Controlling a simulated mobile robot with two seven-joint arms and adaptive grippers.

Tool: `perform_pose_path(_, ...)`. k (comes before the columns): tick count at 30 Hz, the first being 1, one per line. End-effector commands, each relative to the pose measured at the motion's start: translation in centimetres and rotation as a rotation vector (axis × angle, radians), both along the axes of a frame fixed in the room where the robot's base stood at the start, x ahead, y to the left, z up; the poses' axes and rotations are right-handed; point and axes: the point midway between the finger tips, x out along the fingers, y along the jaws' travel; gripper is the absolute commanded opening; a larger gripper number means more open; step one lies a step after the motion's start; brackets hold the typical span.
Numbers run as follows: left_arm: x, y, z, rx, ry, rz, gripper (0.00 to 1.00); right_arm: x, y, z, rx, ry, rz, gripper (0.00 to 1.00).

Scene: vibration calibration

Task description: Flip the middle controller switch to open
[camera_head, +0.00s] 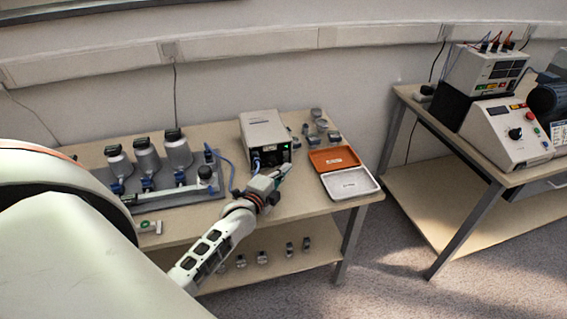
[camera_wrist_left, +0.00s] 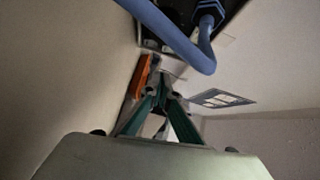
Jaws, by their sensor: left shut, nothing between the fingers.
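The controller (camera_head: 262,128) is a pale box with a dark front panel. It stands at the back of the left table. A small green light shows on its front, and a blue cable plugs in at the left of that panel. My left gripper (camera_head: 283,172) is shut and empty, just in front of the panel's lower edge; I cannot tell if it touches. In the left wrist view, the shut green fingers (camera_wrist_left: 161,88) point toward the dark panel (camera_wrist_left: 160,45) and a thick blue cable (camera_wrist_left: 207,42). I cannot make out the middle switch or its position. My right gripper is not in view.
An orange tray (camera_head: 334,150) and a white tray (camera_head: 374,184) lie right of the gripper. Several grey bottles (camera_head: 147,157) and pipework stand left. Small grey parts (camera_head: 320,125) lie behind the trays. A second table (camera_head: 478,160) with instruments stands right, across a floor gap.

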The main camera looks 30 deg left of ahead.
Motion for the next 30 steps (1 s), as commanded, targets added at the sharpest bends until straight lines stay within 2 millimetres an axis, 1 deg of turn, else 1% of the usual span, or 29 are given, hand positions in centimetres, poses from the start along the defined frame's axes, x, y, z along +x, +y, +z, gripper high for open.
perform_pose_path(1,1.0,0.1,-0.1,-0.001,-0.001,0.0,0.0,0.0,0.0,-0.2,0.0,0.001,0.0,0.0)
perform_pose_path(2,1.5,0.1,-0.1,0.0,0.0,0.0,0.0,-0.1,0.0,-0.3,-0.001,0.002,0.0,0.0)
perform_pose_path(3,1.8,0.9,-0.3,0.004,0.001,0.0,0.0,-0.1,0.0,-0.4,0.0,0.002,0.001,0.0)
perform_pose_path(6,2.6,2.0,-0.4,0.003,0.0,0.001,0.0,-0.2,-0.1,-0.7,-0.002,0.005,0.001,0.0)
perform_pose_path(9,3.2,2.6,-0.6,0.001,0.0,0.0,0.0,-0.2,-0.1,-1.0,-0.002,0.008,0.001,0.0)
perform_pose_path(13,3.6,3.0,-0.6,0.001,0.0,0.0,0.0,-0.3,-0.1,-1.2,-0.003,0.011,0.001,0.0)
perform_pose_path(24,3.6,3.1,-0.6,0.001,-0.001,0.0,0.0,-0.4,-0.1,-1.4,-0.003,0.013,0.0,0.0)
perform_pose_path(26,3.7,3.2,-0.8,0.009,-0.006,0.001,0.0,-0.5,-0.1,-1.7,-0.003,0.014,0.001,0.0)
perform_pose_path(30,4.0,3.7,-1.7,0.056,-0.042,0.001,0.0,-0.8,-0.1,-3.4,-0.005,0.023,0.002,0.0)
